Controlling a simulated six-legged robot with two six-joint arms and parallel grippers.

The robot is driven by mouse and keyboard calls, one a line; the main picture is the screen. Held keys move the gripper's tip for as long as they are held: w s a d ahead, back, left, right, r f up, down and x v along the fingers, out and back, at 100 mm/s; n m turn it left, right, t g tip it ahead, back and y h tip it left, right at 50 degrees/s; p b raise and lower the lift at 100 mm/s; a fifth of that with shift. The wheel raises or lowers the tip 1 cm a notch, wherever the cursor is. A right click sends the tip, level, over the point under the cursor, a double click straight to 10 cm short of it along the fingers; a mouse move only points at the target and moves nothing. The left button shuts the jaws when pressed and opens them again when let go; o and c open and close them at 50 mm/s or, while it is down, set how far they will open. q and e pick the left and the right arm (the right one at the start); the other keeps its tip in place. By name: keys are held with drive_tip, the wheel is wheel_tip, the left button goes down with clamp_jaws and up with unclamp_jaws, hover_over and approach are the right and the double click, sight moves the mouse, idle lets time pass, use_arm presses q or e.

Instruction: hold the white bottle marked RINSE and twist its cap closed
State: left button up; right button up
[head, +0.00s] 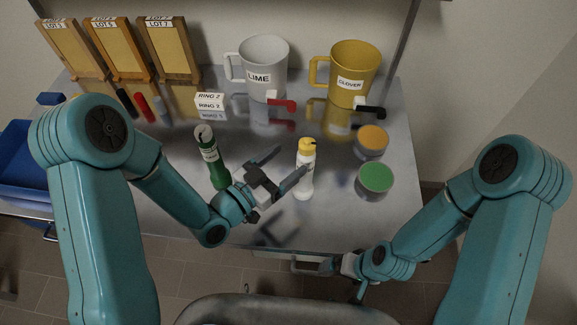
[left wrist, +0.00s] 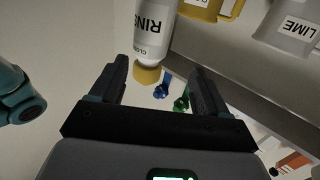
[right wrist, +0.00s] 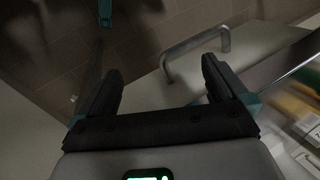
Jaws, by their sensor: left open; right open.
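The white bottle (head: 304,183) with a yellow cap (head: 307,146) stands upright on the metal table. In the left wrist view the bottle (left wrist: 152,28) appears inverted; its label reads RINSE, and its cap (left wrist: 147,76) shows near the finger tips. My left gripper (head: 289,164) is open beside the bottle, its fingers pointing towards it, with no visible grip. My right gripper (right wrist: 160,75) is open and empty, low by the table's front edge. I cannot tell from these views whether the cap is fully seated.
A green bottle (head: 218,174) stands left of my left gripper. Green (head: 375,178) and orange-lidded (head: 373,138) jars stand to the right. LIME (head: 262,60) and CLOVER (head: 354,68) jugs are at the back. A handle (right wrist: 190,45) juts out near my right gripper.

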sight(310, 167)
use_arm(q)
drive_tip(key=shift+s+d+f, duration=0.25)
drive_tip(key=shift+s+d, duration=0.1)
drive_tip(key=shift+d, duration=0.2)
drive_tip(key=shift+s+d+f, duration=0.1)
drive_tip(key=shift+d+f, duration=0.05)
drive_tip(key=shift+f, duration=0.05)
wheel_tip(310, 167, down, 8)
drive_tip(key=x, duration=0.7)
drive_tip(key=shift+r, duration=0.35)
drive_tip(key=shift+d, duration=0.1)
drive_tip(key=shift+w, duration=0.25)
drive_tip(key=shift+c, duration=1.2)
drive_tip(key=c, duration=0.5)
drive_tip(key=shift+s, duration=0.1)
drive_tip(key=c, duration=0.4)
drive_tip(key=shift+c, duration=0.2)
